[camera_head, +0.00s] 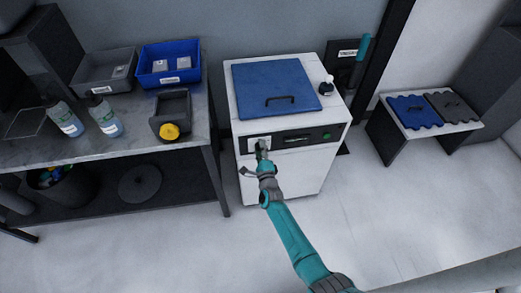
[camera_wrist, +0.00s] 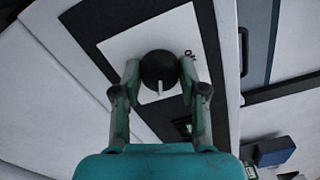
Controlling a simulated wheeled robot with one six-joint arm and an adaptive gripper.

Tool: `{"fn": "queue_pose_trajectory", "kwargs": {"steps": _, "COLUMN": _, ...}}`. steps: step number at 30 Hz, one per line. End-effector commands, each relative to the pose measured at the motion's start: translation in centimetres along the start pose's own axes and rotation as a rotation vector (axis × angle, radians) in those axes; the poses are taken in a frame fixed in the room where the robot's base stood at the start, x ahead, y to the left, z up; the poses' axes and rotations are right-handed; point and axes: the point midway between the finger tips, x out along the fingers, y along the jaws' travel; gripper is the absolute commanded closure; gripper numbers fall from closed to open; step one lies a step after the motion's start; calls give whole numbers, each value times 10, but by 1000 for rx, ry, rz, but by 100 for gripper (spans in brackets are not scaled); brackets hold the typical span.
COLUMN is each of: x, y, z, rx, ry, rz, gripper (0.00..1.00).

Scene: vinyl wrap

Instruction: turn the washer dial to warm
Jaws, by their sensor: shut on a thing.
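The washer (camera_head: 298,170) is a white cabinet with a blue lid (camera_head: 275,86) and a dark front panel. In the wrist view, the washer dial (camera_wrist: 159,68) is a round black knob with a white pointer mark, set on a white label plate (camera_wrist: 120,48). The pointer mark points toward the bottom of that view. My gripper (camera_wrist: 160,76) is shut on the dial, one finger on each side. In the head view, my gripper (camera_head: 262,150) reaches the left part of the panel and hides the dial.
A green button (camera_head: 327,135) sits at the panel's right. A small bottle (camera_head: 327,86) stands on the washer top. A workbench (camera_head: 110,143) with bins and bottles stands to the left. A low bench (camera_head: 452,122) stands to the right. The floor in front is clear.

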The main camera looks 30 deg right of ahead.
Motion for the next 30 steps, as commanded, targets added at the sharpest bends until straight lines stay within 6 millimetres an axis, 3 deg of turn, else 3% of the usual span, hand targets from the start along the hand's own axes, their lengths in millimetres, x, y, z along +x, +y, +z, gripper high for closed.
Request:
{"fn": "queue_pose_trajectory", "kwargs": {"steps": 9, "x": 1, "y": -1, "z": -1, "rx": 136, "ry": 2, "rz": -1, "gripper": 93}}
{"fn": "queue_pose_trajectory", "kwargs": {"steps": 26, "x": 0, "y": 0, "z": -1, "rx": 168, "ry": 2, "rz": 0, "gripper": 93}}
{"fn": "queue_pose_trajectory", "kwargs": {"steps": 27, "x": 0, "y": 0, "z": -1, "rx": 168, "ry": 2, "rz": 0, "gripper": 55}}
{"fn": "queue_pose_trajectory", "kwargs": {"steps": 30, "x": 0, "y": 0, "z": -1, "rx": 168, "ry": 2, "rz": 0, "gripper": 32}}
